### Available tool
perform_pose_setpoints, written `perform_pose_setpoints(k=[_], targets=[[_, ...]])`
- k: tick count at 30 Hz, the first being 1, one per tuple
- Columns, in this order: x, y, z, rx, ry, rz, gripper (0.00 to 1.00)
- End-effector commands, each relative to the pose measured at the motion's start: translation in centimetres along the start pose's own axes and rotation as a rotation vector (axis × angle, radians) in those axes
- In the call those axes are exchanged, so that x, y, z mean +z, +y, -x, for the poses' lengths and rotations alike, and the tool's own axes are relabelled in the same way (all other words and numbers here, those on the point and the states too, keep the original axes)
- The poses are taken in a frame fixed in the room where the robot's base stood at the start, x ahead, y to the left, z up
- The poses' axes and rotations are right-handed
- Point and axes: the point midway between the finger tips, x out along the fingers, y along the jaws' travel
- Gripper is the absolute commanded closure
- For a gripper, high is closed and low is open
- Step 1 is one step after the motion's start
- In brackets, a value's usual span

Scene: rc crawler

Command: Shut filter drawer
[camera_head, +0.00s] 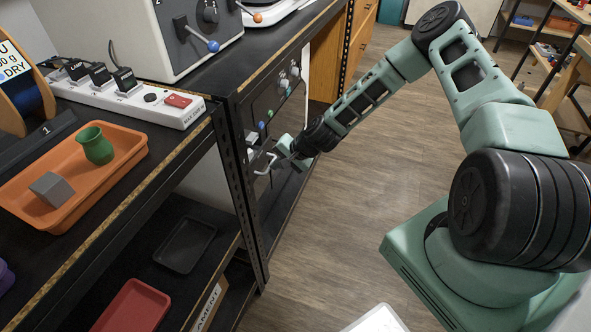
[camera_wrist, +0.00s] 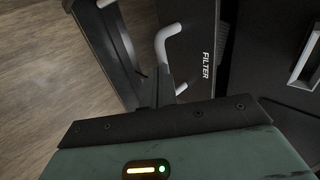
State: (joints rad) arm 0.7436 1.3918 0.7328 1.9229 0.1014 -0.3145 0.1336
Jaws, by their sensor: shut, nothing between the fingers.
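The filter drawer (camera_wrist: 205,35) shows in the wrist view as a dark front with white "FILTER" lettering. Its white bar handle (camera_wrist: 160,43) curves out at the left of the lettering. My gripper (camera_wrist: 154,90) is shut and empty, its dark fingertips close beside the handle's lower part. I cannot tell whether they touch it. In the head view my gripper (camera_head: 276,158) is at the dark cabinet front, by a white handle (camera_head: 263,164). The arm hides part of that front, and I cannot tell how far the drawer stands out.
A dark workbench with an orange tray (camera_head: 35,215), a green vase (camera_head: 95,145) and a power strip (camera_head: 130,101) stands at the left. Another pale handle (camera_wrist: 306,62) is at the wrist view's right. The wood floor (camera_head: 340,215) is open beside the cabinet.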

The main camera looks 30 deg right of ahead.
Motion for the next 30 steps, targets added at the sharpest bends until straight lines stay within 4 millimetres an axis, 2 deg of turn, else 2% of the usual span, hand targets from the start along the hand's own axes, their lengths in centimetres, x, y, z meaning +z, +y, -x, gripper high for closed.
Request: perform_pose_setpoints(k=[3,9,30], targets=[[0.0,-1.2,-1.2,0.0,-0.001,0.003,1.0],[-0.1,-2.3,-2.0,0.001,0.0,-0.001,1.0],[-0.2,-2.9,-2.0,-0.002,-0.002,0.004,1.0]])
